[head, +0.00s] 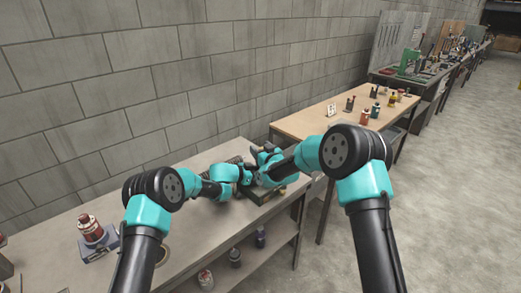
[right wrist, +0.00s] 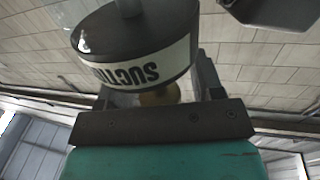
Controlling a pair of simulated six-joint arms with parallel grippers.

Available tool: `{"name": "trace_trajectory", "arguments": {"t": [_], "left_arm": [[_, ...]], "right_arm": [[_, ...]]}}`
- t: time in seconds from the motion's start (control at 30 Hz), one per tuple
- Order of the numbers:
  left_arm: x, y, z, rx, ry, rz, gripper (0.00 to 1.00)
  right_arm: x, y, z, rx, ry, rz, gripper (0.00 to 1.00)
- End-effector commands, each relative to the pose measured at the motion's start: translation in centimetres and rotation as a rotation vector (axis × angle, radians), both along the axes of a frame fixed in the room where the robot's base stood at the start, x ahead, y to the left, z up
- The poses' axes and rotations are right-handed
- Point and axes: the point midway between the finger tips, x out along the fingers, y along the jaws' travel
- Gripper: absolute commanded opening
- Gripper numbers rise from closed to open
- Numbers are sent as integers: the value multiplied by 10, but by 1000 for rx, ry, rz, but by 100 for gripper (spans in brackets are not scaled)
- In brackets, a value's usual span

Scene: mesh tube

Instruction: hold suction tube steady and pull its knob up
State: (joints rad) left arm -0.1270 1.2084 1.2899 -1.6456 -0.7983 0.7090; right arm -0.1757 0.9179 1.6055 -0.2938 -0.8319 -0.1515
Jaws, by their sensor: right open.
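The suction tube (right wrist: 137,52) fills the upper middle of the right wrist view, with a dark body and a white band reading "SUCTI…" upside down. A brass-coloured part (right wrist: 160,94) shows at its near side. My right gripper (right wrist: 157,88) is open, its dark fingers on either side of that brass part; I cannot tell whether they touch the tube. In the head view my right gripper (head: 264,156) is over the near bench, close to my left gripper (head: 245,177). The left jaws are too small and overlapped to read. The tube is not clear in the head view.
The near bench (head: 105,215) carries a red-and-white device (head: 91,230) at left, with bottles on a shelf below. A second bench (head: 300,123) with small jars stands behind, to the right. A block wall runs along the back. The floor at right is clear.

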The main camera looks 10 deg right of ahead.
Motion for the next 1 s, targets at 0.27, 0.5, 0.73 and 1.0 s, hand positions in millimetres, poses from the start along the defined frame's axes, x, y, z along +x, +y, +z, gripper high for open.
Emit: {"name": "trace_trajectory", "arguments": {"t": [0.27,0.5,0.73,1.0], "left_arm": [[0,0,0,0,0,0,46],[0,0,0,0,0,0,46],[0,0,0,0,0,0,46],[0,0,0,0,0,0,46]], "right_arm": [[0,0,0,0,0,0,43],[0,0,0,0,0,0,20],[0,0,0,0,0,0,0],[0,0,15,0,-3,0,0]]}}
